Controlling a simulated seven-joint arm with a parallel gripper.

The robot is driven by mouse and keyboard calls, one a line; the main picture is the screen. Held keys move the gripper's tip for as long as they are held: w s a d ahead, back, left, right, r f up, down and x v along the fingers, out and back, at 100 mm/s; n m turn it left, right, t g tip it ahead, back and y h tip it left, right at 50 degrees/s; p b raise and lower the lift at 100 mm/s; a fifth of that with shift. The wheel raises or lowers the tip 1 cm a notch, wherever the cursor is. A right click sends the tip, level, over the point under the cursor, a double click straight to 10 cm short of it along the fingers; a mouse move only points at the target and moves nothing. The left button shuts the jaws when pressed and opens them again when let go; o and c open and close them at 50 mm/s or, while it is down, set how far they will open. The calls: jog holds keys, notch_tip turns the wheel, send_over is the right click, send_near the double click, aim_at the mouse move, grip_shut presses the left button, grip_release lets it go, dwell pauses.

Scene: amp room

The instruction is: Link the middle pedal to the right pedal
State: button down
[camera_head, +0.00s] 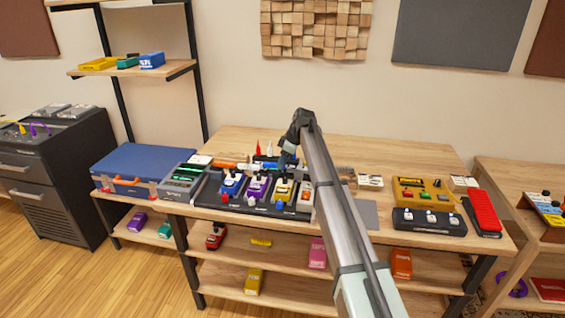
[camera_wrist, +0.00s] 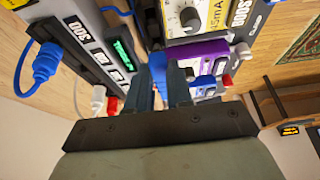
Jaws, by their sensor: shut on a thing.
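Three pedals stand in a row on a dark board in the head view: a blue one (camera_head: 231,183) at left, the purple middle pedal (camera_head: 257,187) and the yellow right pedal (camera_head: 284,190). In the wrist view the purple pedal (camera_wrist: 207,48) and yellow pedal (camera_wrist: 182,20) lie just beyond my fingers. My gripper (camera_head: 287,158) is above and behind the yellow pedal. In the wrist view my gripper (camera_wrist: 160,88) is shut on a small blue piece (camera_wrist: 157,65) that looks like a cable plug. The fingers hide most of it, and its contact with a pedal is unclear.
A blue plug with cable (camera_wrist: 45,62) and a white plug (camera_wrist: 98,97) show at left in the wrist view. A blue case (camera_head: 140,165) stands left of the board. A yellow unit (camera_head: 425,192) and red pedal (camera_head: 483,211) stand right. The table's back (camera_head: 350,150) is mostly clear.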

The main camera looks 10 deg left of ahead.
jog(key=shift+f, duration=0.9)
dwell(1.3)
jog(key=c, duration=0.5)
grip_release()
jog(key=shift+c, duration=0.2)
jog(key=shift+r, duration=0.1)
jog(key=shift+r, duration=3.4)
jog(key=shift+s, duration=0.1)
